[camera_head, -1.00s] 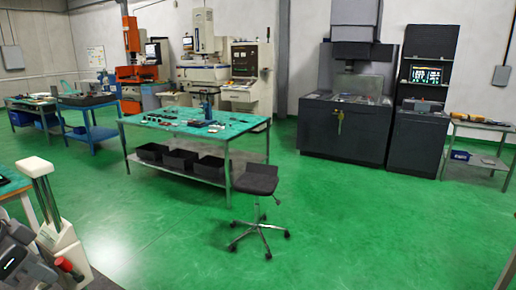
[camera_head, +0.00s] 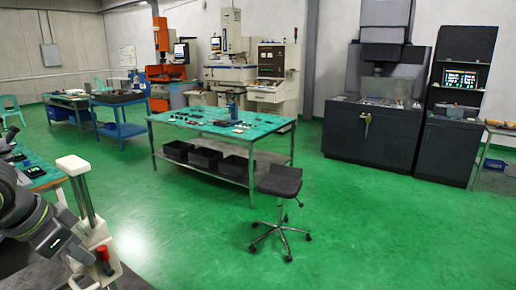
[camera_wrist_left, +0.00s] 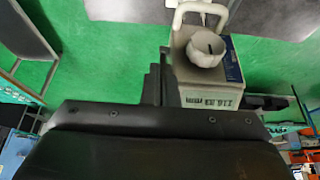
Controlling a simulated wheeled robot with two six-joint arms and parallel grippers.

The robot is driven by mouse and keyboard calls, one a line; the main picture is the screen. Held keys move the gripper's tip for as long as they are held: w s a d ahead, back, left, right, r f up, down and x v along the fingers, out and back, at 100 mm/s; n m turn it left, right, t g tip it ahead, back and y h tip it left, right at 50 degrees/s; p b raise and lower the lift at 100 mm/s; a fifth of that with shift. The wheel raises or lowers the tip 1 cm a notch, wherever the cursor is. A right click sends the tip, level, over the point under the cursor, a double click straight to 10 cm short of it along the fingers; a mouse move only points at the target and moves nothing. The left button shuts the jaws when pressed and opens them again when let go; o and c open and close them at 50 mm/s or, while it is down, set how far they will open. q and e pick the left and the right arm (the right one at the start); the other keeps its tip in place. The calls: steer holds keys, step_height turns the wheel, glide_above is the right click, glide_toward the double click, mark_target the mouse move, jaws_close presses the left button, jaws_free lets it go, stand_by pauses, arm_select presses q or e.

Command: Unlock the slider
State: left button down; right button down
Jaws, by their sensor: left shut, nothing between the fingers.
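In the head view, a stand with a white top cap and two metal rods (camera_head: 80,190) is at the lower left. A red knob (camera_head: 102,253) sits on its pale lower carriage, which I take to be the slider; I cannot tell whether it is locked. My left arm comes in from the left beside it, dark with a green ring; its fingertips are hard to make out there. In the left wrist view, my left gripper (camera_wrist_left: 160,85) is shut and empty. My right gripper is not in view.
A green-topped table (camera_head: 220,124) with small parts and black bins below stands mid-room. A dark stool (camera_head: 280,182) is in front of it. A bench edge with dark items (camera_head: 35,170) is at the far left.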

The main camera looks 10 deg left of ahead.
arm_select(q)
steer(key=shift+v, duration=2)
steer(key=shift+w+d, duration=0.15)
